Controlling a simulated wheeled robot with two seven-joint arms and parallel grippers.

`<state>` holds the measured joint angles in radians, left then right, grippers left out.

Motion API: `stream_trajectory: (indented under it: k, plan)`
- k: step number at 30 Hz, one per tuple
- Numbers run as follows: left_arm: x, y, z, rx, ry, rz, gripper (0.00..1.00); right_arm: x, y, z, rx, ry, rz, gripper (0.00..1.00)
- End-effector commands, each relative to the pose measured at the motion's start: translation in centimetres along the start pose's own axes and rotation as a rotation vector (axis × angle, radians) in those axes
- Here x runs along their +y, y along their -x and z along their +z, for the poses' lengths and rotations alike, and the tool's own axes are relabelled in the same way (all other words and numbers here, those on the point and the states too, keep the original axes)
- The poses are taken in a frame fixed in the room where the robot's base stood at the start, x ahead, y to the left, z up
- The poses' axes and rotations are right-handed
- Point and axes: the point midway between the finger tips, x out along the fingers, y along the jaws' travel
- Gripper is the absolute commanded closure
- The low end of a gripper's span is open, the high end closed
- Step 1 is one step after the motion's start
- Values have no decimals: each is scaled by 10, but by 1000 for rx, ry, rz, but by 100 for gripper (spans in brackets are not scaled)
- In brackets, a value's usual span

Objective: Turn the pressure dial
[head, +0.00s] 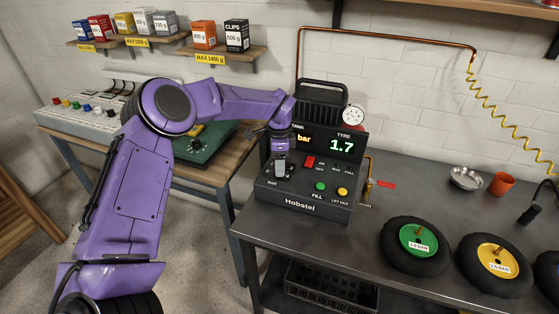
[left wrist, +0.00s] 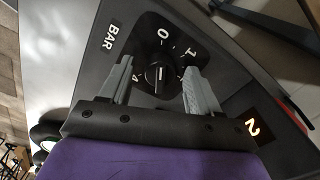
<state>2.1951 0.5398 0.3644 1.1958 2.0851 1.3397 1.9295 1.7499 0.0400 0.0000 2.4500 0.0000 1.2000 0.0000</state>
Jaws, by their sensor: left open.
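The pressure dial (left wrist: 158,74) is a black round knob with a white pointer line, on a black plate with white numbers, marked BAR. It shows between the fingers of my left gripper (left wrist: 160,78) in the left wrist view. The fingers are open on either side of the dial; I cannot tell whether they touch it. In the head view my left gripper (head: 280,170) points down over the left part of the dark Hobstel compressor panel (head: 300,203) and mostly hides the dial. The compressor's tyre display (head: 341,146) reads 1.7. My right gripper is not in view.
The panel has a red switch (head: 310,162), a green FILL button (head: 320,187) and a yellow LET OUT button (head: 342,192). Wheels with a green hub (head: 417,241) and a yellow hub (head: 497,260) lie on the metal bench (head: 345,243).

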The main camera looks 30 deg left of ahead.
Motion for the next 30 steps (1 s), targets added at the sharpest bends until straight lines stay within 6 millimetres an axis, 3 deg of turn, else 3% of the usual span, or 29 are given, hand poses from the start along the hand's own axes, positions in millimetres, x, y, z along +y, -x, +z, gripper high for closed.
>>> stream_trajectory:
  k: [3, 8, 20, 30]
  plan:
    - [0, 0, 0, 0, 0, 0, 41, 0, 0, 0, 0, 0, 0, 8]
    - [0, 0, 0, 0, -1, 0, 93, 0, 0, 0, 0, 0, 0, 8]
    - [0, -1, -1, 2, -58, 0, 93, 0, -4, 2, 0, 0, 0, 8]
    - [0, -2, 0, 2, -306, 0, 93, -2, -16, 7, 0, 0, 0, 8]
